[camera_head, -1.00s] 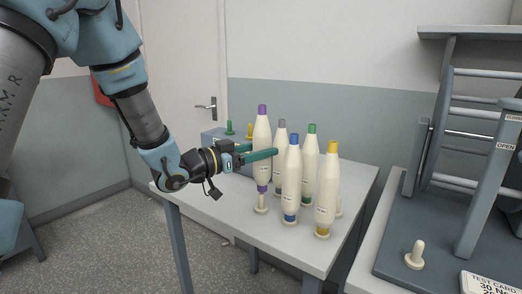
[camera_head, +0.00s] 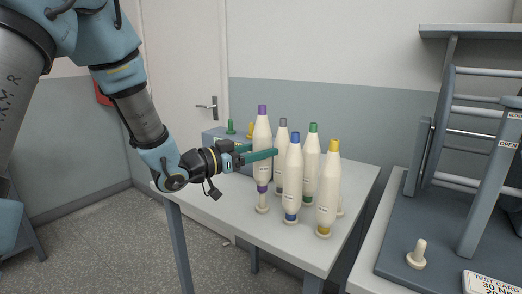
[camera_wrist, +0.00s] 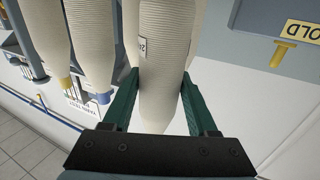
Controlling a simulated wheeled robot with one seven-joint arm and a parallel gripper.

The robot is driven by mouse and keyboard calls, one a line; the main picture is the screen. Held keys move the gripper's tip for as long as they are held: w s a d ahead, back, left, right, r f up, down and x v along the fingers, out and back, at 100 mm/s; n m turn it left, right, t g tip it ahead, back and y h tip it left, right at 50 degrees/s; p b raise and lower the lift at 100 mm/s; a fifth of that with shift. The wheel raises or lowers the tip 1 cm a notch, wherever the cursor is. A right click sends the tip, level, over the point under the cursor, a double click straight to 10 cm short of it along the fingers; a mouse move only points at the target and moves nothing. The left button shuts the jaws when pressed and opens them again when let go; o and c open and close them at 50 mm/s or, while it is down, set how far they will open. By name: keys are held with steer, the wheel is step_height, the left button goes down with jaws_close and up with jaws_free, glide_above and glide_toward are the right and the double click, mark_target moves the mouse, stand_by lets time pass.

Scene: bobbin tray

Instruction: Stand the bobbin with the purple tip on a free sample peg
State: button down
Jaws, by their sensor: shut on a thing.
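The bobbin with the purple tip (camera_head: 262,140) is a tall cream yarn bobbin, upright at the left of the bobbin group on the table. My gripper (camera_head: 268,155) is shut on its body from the left, with teal fingers on either side. In the wrist view the same bobbin (camera_wrist: 163,55) stands between the two fingers. A bare sample peg (camera_head: 416,252) stands on the grey rig base at the right.
Close to the right stand bobbins with grey (camera_head: 281,150), blue (camera_head: 293,175), green (camera_head: 309,165) and yellow (camera_head: 328,190) tips. Small green and yellow pieces show behind, near the grey box (camera_head: 212,137). The rig (camera_head: 480,190) has rails and an upright. The table's front-left area is clear.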

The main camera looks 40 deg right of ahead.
mark_target(260, 169)
steer(key=shift+f+b, duration=2.05)
steer(key=shift+f, duration=0.55)
steer(key=shift+c, duration=0.5)
jaws_free()
steer(key=shift+a, duration=0.1)
steer(key=w+a+b, duration=0.1)
steer(key=a+b, duration=0.1)
steer(key=a, duration=0.8)
steer(key=shift+w+a, duration=0.15)
steer(key=shift+a, duration=0.15)
steer(key=shift+w, duration=0.1)
